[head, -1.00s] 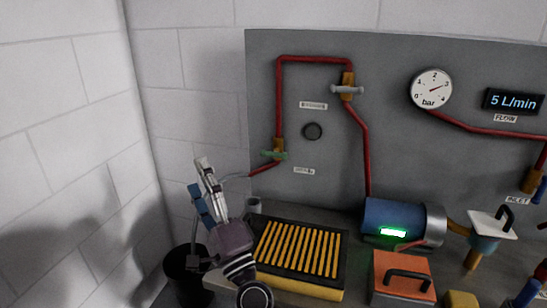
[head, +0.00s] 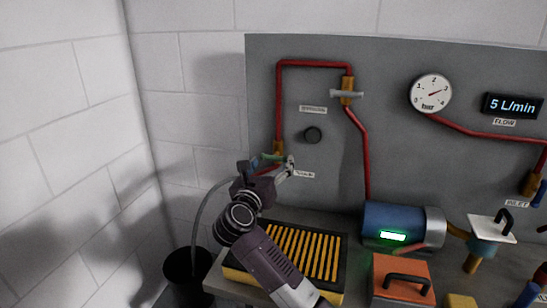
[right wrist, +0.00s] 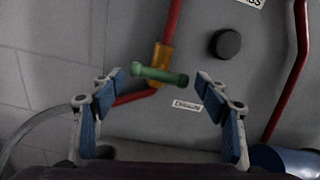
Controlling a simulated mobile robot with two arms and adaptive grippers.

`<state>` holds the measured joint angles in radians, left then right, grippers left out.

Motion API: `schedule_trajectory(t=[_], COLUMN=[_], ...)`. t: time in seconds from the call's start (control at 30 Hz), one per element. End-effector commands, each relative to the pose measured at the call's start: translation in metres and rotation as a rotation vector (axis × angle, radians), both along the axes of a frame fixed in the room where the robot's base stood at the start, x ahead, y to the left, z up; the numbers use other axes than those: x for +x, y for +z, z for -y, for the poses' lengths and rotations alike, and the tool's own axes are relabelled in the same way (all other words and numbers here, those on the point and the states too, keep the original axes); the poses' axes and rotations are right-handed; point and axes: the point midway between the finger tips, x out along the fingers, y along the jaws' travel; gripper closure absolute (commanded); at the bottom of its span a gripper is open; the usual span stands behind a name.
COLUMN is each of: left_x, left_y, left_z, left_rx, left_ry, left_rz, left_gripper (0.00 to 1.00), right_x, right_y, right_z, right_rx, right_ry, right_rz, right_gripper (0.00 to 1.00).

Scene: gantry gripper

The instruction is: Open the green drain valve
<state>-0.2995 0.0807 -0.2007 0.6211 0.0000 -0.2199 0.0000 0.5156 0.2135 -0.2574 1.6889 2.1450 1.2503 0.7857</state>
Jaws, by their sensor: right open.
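The green drain valve handle (right wrist: 160,75) is a short bar on a brass body (right wrist: 161,55) on the red pipe, low on the grey panel. It lies roughly crosswise to the pipe above it. My right gripper (right wrist: 160,78) is open, with one blue-padded finger on each side of the handle and visible gaps to both its ends. In the head view my right gripper (head: 272,164) is up at the valve and hides much of it; a bit of green (head: 270,157) shows. My left gripper is not in view.
A label (right wrist: 187,105) and a dark round knob (head: 313,135) are near the valve. A grey-handled valve (head: 347,93) sits higher on the pipe. A yellow-slatted black tray (head: 325,250) is below, a black bucket (head: 190,275) at left. A grey hose (head: 198,215) runs down to the bucket.

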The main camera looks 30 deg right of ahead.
Motion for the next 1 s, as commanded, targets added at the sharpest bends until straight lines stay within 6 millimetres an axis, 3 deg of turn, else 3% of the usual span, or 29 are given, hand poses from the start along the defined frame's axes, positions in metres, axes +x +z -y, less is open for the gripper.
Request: schedule_trajectory(t=[0.2, 0.5, 0.8, 1.0], left_x=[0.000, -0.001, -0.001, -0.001], left_y=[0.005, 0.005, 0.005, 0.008], left_z=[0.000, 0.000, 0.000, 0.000], left_rx=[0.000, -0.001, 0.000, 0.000], left_ry=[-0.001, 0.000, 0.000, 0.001], left_rz=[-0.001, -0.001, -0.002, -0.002], left_gripper=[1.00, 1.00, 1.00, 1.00], right_x=[0.015, 0.018, 0.017, 0.017], right_y=[0.001, -0.001, 0.000, 0.000], right_z=[0.017, 0.020, 0.020, 0.020], right_rx=[-0.002, -0.001, -0.001, -0.008], right_ry=[0.001, 0.002, 0.002, 0.002], right_rz=[-0.001, 0.000, 0.000, -0.010], right_gripper=[0.32, 0.32, 0.62, 0.63])
